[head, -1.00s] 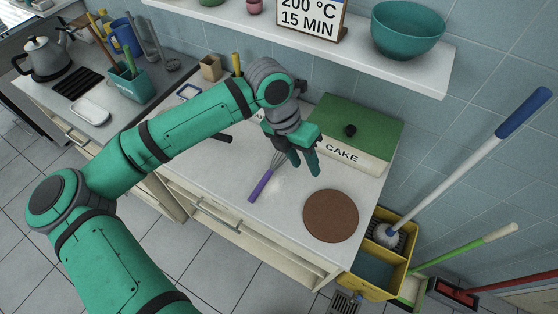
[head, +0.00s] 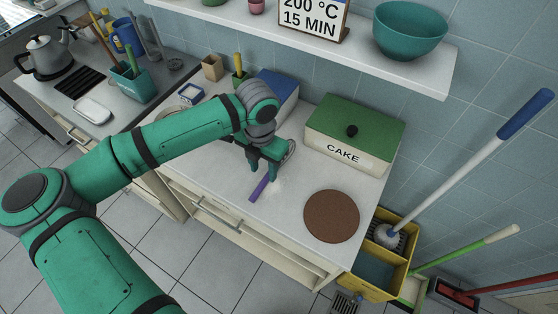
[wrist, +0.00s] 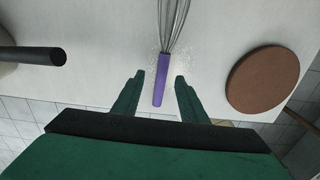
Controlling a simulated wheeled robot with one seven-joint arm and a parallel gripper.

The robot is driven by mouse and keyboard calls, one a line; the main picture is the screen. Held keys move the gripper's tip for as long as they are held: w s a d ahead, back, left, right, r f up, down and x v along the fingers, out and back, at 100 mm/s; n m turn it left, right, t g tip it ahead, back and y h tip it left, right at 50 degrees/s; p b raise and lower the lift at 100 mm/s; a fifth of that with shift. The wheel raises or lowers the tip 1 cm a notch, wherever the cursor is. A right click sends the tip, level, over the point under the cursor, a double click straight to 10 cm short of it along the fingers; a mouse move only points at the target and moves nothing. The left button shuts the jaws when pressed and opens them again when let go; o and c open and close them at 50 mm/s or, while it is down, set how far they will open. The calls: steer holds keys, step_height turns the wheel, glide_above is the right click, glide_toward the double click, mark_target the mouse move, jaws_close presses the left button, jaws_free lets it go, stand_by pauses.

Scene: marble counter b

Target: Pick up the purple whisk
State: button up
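The purple whisk lies on the white marble counter, its purple handle (head: 259,190) pointing toward the counter's front edge. In the head view my gripper hides its wire end. In the wrist view the purple handle (wrist: 161,80) lies between my two fingers, with the wires (wrist: 172,25) running up out of the picture. My gripper (head: 262,179) points down above the whisk. In the wrist view my gripper (wrist: 160,77) is open, with clear gaps on both sides of the handle. I cannot tell the exact height above the counter.
A round brown board (head: 331,216) lies to the right. A green-lidded cake box (head: 352,133) stands behind it, and a blue box (head: 278,92) stands behind my gripper. A dark handle (wrist: 35,56) shows at left in the wrist view. A shelf (head: 400,55) overhangs the back.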

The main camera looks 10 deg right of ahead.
mark_target(265, 178)
step_height(265, 178, down, 4)
steer(key=shift+d+f, duration=0.15)
jaws_close()
stand_by(0.3)
